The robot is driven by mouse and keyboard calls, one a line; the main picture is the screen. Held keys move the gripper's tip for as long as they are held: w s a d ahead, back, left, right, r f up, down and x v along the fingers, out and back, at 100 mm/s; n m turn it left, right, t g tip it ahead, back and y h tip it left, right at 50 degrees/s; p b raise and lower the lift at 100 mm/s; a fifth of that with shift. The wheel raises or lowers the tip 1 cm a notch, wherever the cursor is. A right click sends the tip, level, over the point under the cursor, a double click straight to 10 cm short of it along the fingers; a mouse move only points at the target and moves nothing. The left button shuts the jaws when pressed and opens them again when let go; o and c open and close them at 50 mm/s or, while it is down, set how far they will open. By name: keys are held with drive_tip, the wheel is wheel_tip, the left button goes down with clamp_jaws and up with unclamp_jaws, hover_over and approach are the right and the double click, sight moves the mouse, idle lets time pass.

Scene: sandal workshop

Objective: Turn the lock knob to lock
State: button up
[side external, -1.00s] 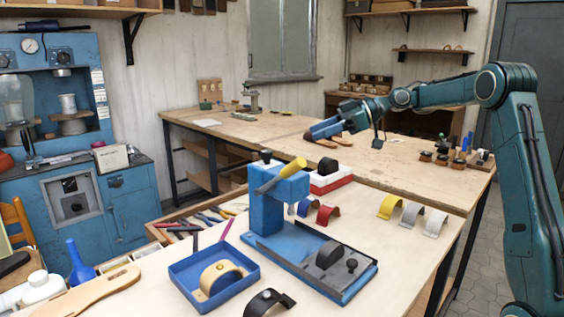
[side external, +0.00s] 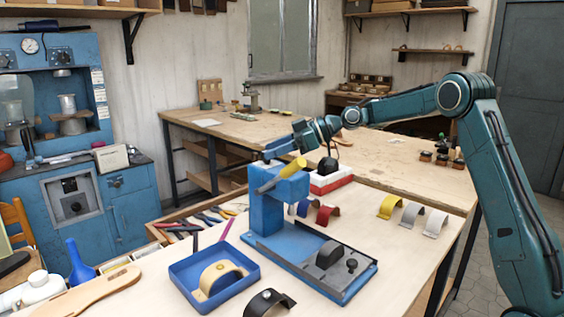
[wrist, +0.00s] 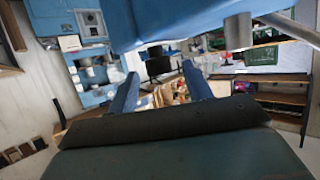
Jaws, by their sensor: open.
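The blue press (side external: 266,215) stands upright on the workbench with a yellow-handled lever (side external: 281,175) across its head. A small dark knob (side external: 352,265) stands at the right end of its base plate, beside a grey block (side external: 330,256); I cannot tell for certain that it is the lock knob. My gripper (side external: 279,150) is open and empty, just above and behind the press head, well above the dark knob. In the wrist view my gripper (wrist: 160,88) has its two blue fingers apart, and a blue body with a metal pin (wrist: 238,30) fills the top.
A blue tray (side external: 180,288) with a tan strap piece lies left of the press. Red, yellow and white strap pieces lie behind and to the right. A red-and-white box (side external: 333,182) stands behind the press head. The bench right of the base is mostly clear.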

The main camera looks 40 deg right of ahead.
drive_tip(key=shift+w+a+f, duration=0.15)
drive_tip(key=shift+w+a, duration=0.2)
drive_tip(key=c, duration=1)
drive_tip(key=shift+s+m+t, duration=0.1)
drive_tip(key=shift+m+t, duration=0.3)
drive_tip(key=shift+s+a+m+t+h, duration=0.1)
drive_tip(key=shift+a+m+t+h, duration=0.1)
drive_tip(key=shift+m+t+h, duration=0.85)
drive_tip(key=shift+s+a+m+t+h, duration=0.1)
drive_tip(key=shift+a+m+t+h, duration=0.2)
drive_tip(key=shift+m+h, duration=1.3)
drive_tip(key=shift+a+m+t+h, duration=0.1)
drive_tip(key=shift+m+t+h, duration=0.05)
drive_tip(key=shift+m+h, duration=0.95)
drive_tip(key=shift+a+m+t+h, duration=0.1)
drive_tip(key=shift+m+h, duration=0.55)
drive_tip(key=shift+h, duration=0.7)
drive_tip(key=shift+w+m+h, duration=0.1)
drive_tip(key=shift+m+h, duration=0.8)
drive_tip(key=shift+h, duration=0.1)
drive_tip(key=shift+m+h, duration=0.4)
drive_tip(key=shift+h, duration=0.1)
